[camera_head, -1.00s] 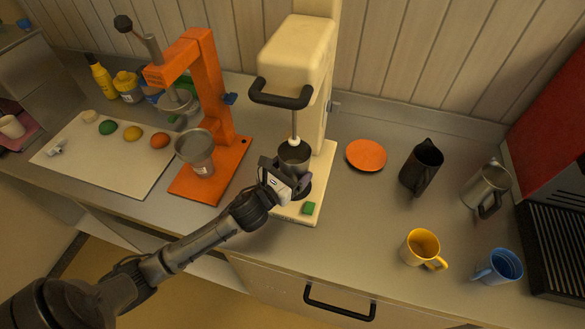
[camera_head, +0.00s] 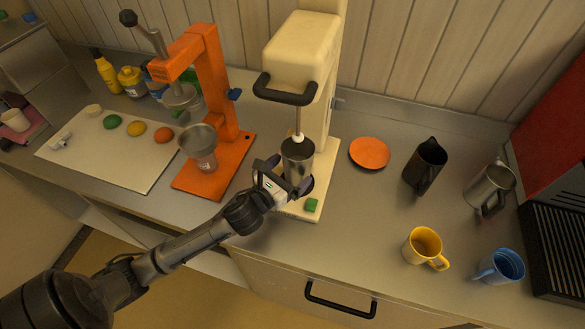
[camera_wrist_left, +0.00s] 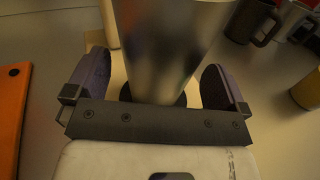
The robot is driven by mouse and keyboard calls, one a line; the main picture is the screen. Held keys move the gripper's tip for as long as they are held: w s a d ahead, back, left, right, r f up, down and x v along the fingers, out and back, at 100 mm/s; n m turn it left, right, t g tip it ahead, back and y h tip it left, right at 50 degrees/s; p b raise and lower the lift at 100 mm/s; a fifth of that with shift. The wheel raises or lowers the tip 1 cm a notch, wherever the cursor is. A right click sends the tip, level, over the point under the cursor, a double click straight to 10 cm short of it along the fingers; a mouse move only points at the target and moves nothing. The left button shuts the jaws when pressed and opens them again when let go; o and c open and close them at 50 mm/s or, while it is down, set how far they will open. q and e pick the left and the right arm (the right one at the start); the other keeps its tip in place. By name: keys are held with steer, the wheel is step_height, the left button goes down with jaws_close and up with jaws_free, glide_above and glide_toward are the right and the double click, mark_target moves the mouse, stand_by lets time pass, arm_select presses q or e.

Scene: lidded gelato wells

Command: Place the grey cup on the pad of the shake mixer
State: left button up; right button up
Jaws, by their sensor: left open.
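The grey cup (camera_head: 297,162), a tall metal tumbler, stands upright under the spindle of the cream shake mixer (camera_head: 301,62). It fills the top middle of the left wrist view (camera_wrist_left: 172,50). The dark round pad (camera_head: 306,187) shows at the cup's foot, and the cup appears to rest on it. My left gripper (camera_head: 284,182) is open at the cup's near side. In the left wrist view its two purple fingers (camera_wrist_left: 158,84) stand on either side of the cup's lower part, with gaps showing. My right gripper is not in view.
A green button (camera_head: 312,204) sits on the mixer base front. An orange saucer (camera_head: 369,152), black jug (camera_head: 425,166), steel jug (camera_head: 489,187), yellow mug (camera_head: 424,247) and blue mug (camera_head: 499,267) stand right.

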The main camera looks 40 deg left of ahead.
mark_target(288, 173)
arm_select(q)
steer(key=shift+s+d+r, duration=0.1)
steer(key=shift+s, duration=2.3)
steer(key=s, duration=1.4)
steer(key=shift+d+r, duration=0.2)
steer(key=shift+d, duration=0.1)
steer(key=shift+w, duration=0.1)
